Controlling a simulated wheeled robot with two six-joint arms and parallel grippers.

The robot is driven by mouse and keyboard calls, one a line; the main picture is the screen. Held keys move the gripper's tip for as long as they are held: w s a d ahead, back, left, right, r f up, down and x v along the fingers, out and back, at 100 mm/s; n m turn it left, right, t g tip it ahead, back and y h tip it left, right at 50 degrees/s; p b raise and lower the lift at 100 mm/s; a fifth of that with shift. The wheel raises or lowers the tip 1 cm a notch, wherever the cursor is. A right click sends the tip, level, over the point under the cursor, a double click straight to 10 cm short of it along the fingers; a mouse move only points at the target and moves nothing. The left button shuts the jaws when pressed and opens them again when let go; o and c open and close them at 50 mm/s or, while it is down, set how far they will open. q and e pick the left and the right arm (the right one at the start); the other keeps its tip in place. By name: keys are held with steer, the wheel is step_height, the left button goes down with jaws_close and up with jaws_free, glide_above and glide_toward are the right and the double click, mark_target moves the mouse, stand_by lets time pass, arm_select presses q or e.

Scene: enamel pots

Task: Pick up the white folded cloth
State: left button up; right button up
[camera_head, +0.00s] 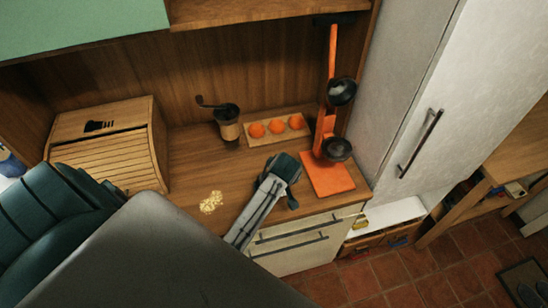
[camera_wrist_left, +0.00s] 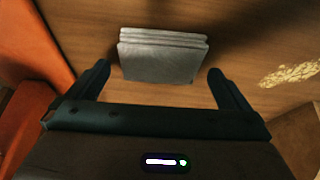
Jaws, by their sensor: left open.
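The white folded cloth (camera_wrist_left: 163,57) lies flat on the wooden counter in the left wrist view, with several stacked layers showing at its far edge. It looks light grey there. My left gripper (camera_wrist_left: 158,72) is open, with one finger on each side of the cloth's near part; I cannot tell whether they touch it. In the head view my left gripper (camera_head: 289,182) is over the counter beside the orange press, and the cloth is hidden or cannot be told from the arm. My right gripper is not in view.
An orange press (camera_head: 328,178) stands close on the right. Behind are a tray with oranges (camera_head: 277,128) and a grinder (camera_head: 228,125). Golden crumbs (camera_head: 211,202) lie left of the gripper. A wooden bread box (camera_head: 115,150) stands at left, a white cabinet (camera_head: 405,75) at right.

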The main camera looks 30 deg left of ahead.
arm_select(q)
steer(key=shift+w+a+f, duration=0.1)
steer(key=shift+a+f, duration=0.1)
steer(key=shift+f, duration=0.3)
steer(key=shift+a+f, duration=0.2)
steer(key=shift+f, duration=0.3)
steer(key=c, duration=0.8)
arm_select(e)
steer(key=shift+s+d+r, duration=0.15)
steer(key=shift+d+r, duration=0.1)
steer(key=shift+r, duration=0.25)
arm_select(q)
steer(key=shift+w+r, duration=0.1)
steer(key=shift+r, duration=0.05)
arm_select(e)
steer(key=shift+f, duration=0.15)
